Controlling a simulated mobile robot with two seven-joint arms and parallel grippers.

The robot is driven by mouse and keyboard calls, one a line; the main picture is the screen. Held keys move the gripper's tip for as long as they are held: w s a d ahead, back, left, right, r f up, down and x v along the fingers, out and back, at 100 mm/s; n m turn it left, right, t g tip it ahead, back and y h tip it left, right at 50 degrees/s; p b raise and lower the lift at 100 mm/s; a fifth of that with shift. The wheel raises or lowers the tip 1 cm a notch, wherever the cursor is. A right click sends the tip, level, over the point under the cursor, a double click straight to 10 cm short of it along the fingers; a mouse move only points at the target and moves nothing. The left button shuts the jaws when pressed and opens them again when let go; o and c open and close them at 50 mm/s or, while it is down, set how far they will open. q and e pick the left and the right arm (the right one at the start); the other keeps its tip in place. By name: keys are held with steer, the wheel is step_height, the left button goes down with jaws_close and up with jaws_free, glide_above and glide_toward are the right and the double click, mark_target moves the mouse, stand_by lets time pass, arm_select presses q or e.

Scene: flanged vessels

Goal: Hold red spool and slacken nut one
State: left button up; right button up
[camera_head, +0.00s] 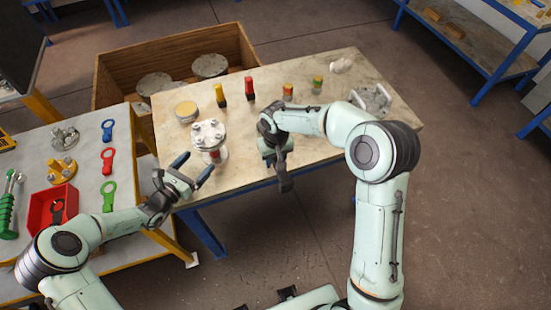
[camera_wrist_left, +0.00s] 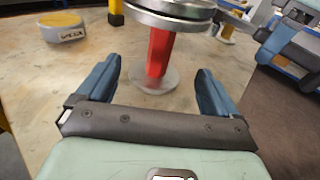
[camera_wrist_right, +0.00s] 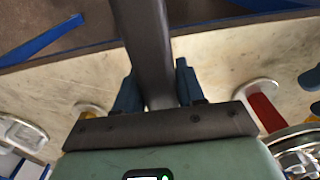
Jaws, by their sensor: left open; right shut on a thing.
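The red spool (camera_head: 214,154) stands upright on the pale worktable, its silver top flange (camera_head: 209,134) carrying several bolts. In the left wrist view its red neck (camera_wrist_left: 160,52) rises from a round base flange (camera_wrist_left: 154,81), under a metal flange cut off by the frame top. My left gripper (camera_head: 195,167) is open; the neck lies ahead between its blue fingers, apart from them. My right gripper (camera_head: 283,172) is shut on a dark grey tool (camera_wrist_right: 148,45), right of the spool near the table's front edge. I cannot tell which nut is nut one.
A yellow-topped round block (camera_head: 186,111), yellow (camera_head: 220,95) and red (camera_head: 249,88) posts and smaller pieces stand behind on the worktable (camera_head: 335,140). Blue, red and green ring wrenches (camera_head: 108,158) and a red bin (camera_head: 38,212) lie on the left table. A wooden crate (camera_head: 105,90) stands behind.

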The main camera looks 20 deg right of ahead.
mark_target(213, 157)
arm_select(q)
steer(key=x, duration=0.2)
steer(key=p+x, duration=0.1)
steer(key=x, duration=0.1)
steer(key=shift+r, duration=0.2)
arm_select(e)
steer(key=shift+w+r, duration=0.25)
steer(key=shift+r, duration=0.3)
steer(key=shift+w+r, duration=0.25)
steer(key=shift+r, duration=0.25)
arm_select(q)
steer(key=shift+f+b+x, duration=0.2)
steer(key=shift+b+x, duration=0.1)
steer(key=shift+x, duration=0.75)
arm_select(e)
steer(key=shift+s+f, duration=0.1)
steer(key=shift+f, duration=0.45)
arm_select(q)
steer(key=shift+w+d, duration=0.3)
steer(key=shift+d, duration=0.15)
arm_select(e)
steer(key=shift+s, duration=0.2)
arm_select(q)
steer(key=shift+w+d, duration=0.2)
steer(key=shift+w, duration=0.1)
arm_select(e)
steer(key=shift+w, duration=0.1)
arm_select(q)
steer(key=shift+c, duration=0.3)
steer(key=c, duration=1.4)
